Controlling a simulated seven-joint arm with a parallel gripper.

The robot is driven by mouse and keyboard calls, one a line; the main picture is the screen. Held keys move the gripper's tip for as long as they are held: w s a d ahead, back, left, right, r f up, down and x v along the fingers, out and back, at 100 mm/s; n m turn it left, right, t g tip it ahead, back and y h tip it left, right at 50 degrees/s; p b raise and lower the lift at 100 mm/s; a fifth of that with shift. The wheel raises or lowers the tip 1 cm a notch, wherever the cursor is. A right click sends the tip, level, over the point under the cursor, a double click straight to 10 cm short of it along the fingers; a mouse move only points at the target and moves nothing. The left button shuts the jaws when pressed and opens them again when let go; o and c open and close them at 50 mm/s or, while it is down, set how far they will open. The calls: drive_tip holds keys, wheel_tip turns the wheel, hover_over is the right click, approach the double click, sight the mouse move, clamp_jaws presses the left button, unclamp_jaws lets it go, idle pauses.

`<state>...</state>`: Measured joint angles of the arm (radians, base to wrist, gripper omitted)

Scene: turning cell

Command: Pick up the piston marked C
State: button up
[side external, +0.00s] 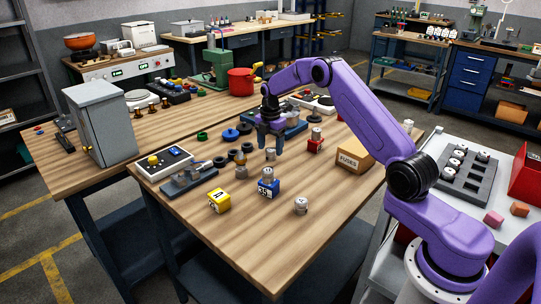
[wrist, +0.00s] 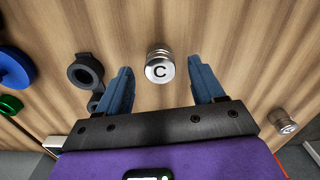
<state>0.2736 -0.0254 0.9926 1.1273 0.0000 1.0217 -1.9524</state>
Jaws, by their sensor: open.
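The piston marked C (wrist: 159,67) is a short silver cylinder with a black C on its top face. In the wrist view it stands on the wooden table, between and slightly beyond the tips of my open gripper (wrist: 161,85). The fingers are apart, and I see no contact with the piston. In the side view my gripper (side external: 270,136) points down over the table. A small silver piston (side external: 270,154) is just below it, its letter not readable there.
Black rings (wrist: 85,72) lie left of the fingers. Another silver piston (wrist: 282,121) is at the right. A blue block (side external: 268,188) with a piston on top, a yellow block (side external: 219,201), a red block (side external: 315,145) and a cardboard box (side external: 354,155) stand nearby. The front tabletop is mostly clear.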

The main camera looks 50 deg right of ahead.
drive_tip(key=shift+f, duration=1.2)
drive_tip(key=c, duration=1.2)
drive_tip(key=shift+r, duration=0.15)
